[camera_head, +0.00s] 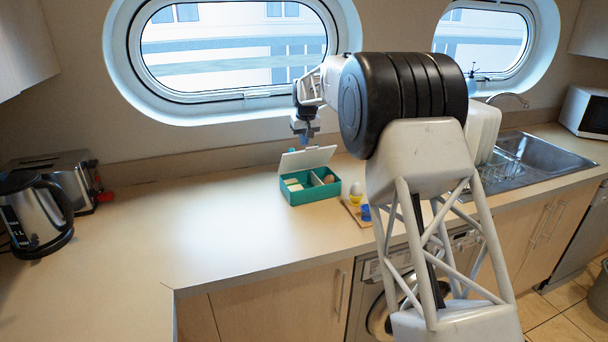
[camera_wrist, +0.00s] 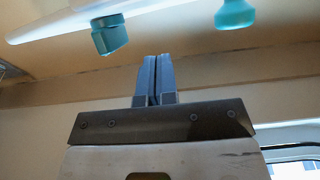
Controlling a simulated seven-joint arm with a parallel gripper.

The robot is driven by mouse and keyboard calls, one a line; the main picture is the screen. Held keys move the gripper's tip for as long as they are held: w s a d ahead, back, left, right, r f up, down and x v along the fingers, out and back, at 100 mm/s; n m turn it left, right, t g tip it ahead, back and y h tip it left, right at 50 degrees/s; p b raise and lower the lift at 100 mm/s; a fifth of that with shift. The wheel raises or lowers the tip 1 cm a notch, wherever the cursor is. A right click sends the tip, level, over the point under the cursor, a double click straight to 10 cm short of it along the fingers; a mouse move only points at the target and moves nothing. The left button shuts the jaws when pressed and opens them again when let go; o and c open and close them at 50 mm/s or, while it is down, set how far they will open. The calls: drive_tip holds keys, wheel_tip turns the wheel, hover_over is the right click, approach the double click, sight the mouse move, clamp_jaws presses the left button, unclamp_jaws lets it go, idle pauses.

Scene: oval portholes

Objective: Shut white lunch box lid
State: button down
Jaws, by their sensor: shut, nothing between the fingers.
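The lunch box (camera_head: 297,197) is teal and stands on the counter in the head view. Its white lid (camera_head: 308,158) is raised and tilted, and pale and brown food shows in the box's compartments. My gripper (camera_head: 304,141) is shut and empty, close to the raised lid's upper edge; I cannot tell whether it touches it. In the wrist view my closed fingers (camera_wrist: 152,62) point toward a pale strip, probably the lid's edge. Two teal pieces, perhaps latches, show there: one at left (camera_wrist: 110,36) and one at right (camera_wrist: 235,14).
An egg in a yellow cup (camera_head: 356,193) stands on a small board right of the box, with a blue item (camera_head: 366,212) beside it. A kettle (camera_head: 36,214) and toaster (camera_head: 68,178) stand at left. The sink (camera_head: 540,154) is at right. Counter left of the box is clear.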

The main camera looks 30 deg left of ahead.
drive_tip(key=shift+r, duration=0.15)
idle(0.5)
drive_tip(key=shift+r, duration=2.85)
drive_tip(key=shift+d+r, duration=0.1)
